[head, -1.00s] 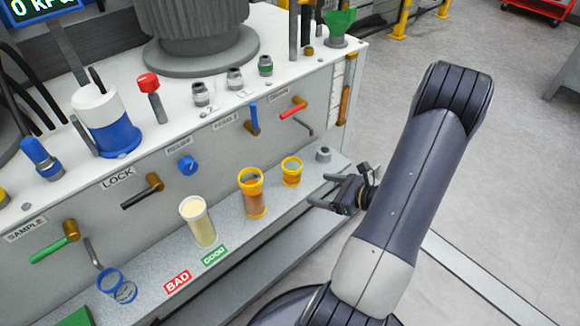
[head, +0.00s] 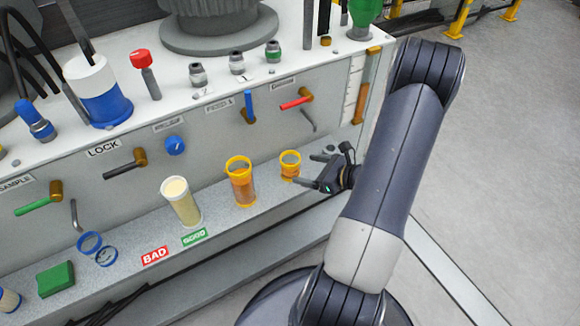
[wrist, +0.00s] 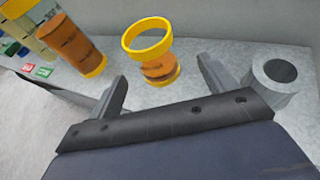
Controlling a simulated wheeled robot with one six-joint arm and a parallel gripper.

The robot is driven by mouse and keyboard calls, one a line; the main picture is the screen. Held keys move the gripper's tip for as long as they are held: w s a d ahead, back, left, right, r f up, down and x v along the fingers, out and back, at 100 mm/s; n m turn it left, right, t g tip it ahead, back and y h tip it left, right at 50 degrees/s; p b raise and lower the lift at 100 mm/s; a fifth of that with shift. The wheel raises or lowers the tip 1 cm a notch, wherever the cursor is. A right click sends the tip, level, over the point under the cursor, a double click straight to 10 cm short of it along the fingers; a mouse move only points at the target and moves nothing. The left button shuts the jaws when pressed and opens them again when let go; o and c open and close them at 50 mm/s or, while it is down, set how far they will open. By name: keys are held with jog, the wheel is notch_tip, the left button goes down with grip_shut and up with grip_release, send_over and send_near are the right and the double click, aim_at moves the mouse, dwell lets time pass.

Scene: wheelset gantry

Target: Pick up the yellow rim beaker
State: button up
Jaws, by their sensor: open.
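A short clear beaker with a yellow rim (head: 290,158) and amber contents stands upright at the right end of the grey ledge. It also shows in the wrist view, with its yellow rim (wrist: 147,36) and base. A taller beaker (head: 241,184), also with a yellow rim and brown-orange contents, stands to its left; it shows at the wrist view's upper left (wrist: 73,45). My gripper (head: 312,170) is open and empty, just right of the short beaker. In the wrist view the beaker lies ahead, roughly between the open fingers (wrist: 163,77); I cannot tell whether they touch it.
A grey hollow cylinder (wrist: 275,75) stands close to the right finger. Further left on the ledge (head: 135,232) are a pale-filled beaker (head: 181,203), BAD and GOOD labels, blue rings and a green block (head: 55,279). Lever handles (head: 296,102) project from the panel above. Open floor lies right.

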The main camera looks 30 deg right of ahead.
aim_at(299, 169)
jog(key=x, duration=0.2)
jog(key=b+x, duration=0.1)
jog(key=x, duration=0.2)
jog(key=shift+s+a+f, duration=0.1)
jog(key=shift+a+f, duration=0.1)
jog(key=shift+a, duration=0.15)
jog(key=shift+w+a+f+b, duration=0.1)
jog(key=shift+w+a+b, duration=0.2)
jog(key=shift+w, duration=0.2)
jog(key=shift+c, duration=0.2)
jog(key=c, duration=1)
